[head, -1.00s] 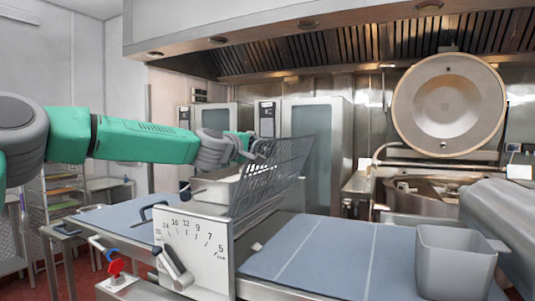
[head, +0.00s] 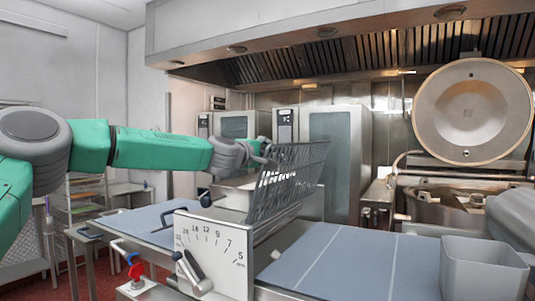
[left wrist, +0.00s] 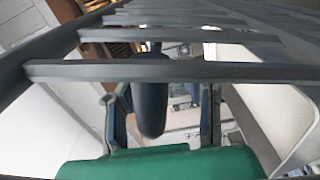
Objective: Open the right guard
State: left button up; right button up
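The guard, a grey slatted rack (head: 290,178), stands tilted up over the sheeter machine, leaning to the right in the head view. My left gripper (head: 265,155) is at its upper left edge, partly hidden behind the slats. In the left wrist view, the guard's dark bars (left wrist: 150,70) cross close in front of the camera. The two fingertips of my left gripper (left wrist: 160,112) are spread apart there, with a dark rounded bar (left wrist: 152,95) between them; I cannot tell if they touch it. My right gripper is not in view.
The machine's white dial panel (head: 211,255) with levers faces me. Blue belts (head: 330,262) extend on both sides. A grey bin (head: 484,270) stands at the right end. A kettle with a round raised lid (head: 473,110) and ovens (head: 340,150) are behind.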

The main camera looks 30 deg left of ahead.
pick_arm(q)
jog(key=s, duration=1.2)
jog(key=shift+a, duration=0.35)
jog(key=shift+w+d, duration=0.1)
jog(key=shift+d, duration=0.05)
jog(key=shift+f, duration=0.15)
